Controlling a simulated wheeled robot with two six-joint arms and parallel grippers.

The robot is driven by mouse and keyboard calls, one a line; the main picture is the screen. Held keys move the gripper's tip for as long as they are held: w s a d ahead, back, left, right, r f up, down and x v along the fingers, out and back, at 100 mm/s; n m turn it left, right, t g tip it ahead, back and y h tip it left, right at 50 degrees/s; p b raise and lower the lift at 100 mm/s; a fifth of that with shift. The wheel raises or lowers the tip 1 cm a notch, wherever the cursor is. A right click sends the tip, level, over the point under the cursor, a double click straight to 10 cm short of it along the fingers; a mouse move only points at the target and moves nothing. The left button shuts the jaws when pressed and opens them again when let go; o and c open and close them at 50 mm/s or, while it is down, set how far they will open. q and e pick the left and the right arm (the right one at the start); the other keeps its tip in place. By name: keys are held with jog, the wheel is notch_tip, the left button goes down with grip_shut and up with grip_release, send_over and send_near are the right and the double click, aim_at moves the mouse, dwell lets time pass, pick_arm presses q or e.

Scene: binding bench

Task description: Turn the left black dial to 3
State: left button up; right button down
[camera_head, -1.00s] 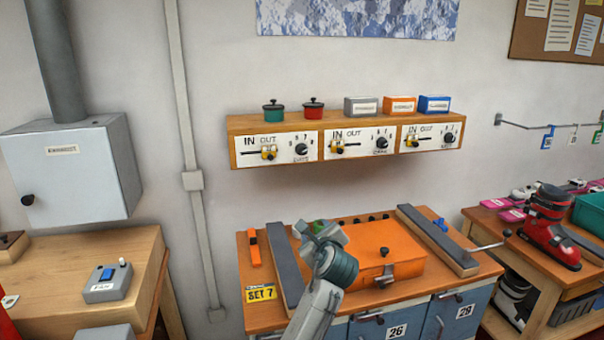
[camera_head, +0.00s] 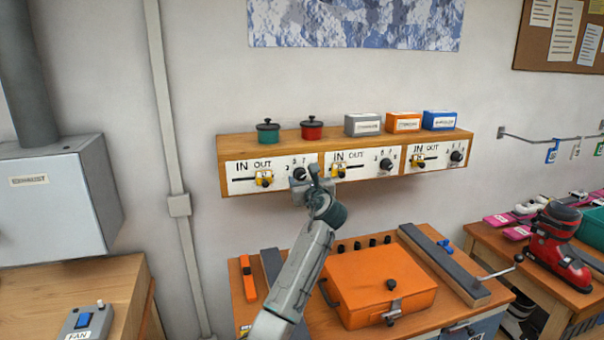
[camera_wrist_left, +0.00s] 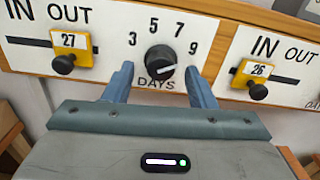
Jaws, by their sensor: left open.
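The left black dial (camera_head: 299,173) is on the left white panel of the wall shelf. In the left wrist view the dial (camera_wrist_left: 160,58) sits below the numbers 3, 5, 7 and 9 and above the word DAYS. Its white mark points right, toward the 9 side. My left gripper (camera_head: 312,174) is raised in front of this panel. Its open fingers (camera_wrist_left: 160,76) stand on either side of the dial's lower part in the wrist view, with gaps showing; contact is not visible. My right gripper is not in view.
Yellow sliders marked 27 (camera_wrist_left: 70,44) and 26 (camera_wrist_left: 253,72) flank the dial. The middle dial (camera_head: 386,164) and right dial (camera_head: 456,156) are on the other panels. Pots and boxes stand on the shelf (camera_head: 340,136). An orange case (camera_head: 380,285) lies on the bench below.

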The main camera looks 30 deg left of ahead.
pick_arm(q)
jog(key=shift+w+a+r, duration=0.15)
jog(key=shift+w+a, duration=0.35)
jog(key=shift+a, duration=0.05)
jog(key=c, duration=1)
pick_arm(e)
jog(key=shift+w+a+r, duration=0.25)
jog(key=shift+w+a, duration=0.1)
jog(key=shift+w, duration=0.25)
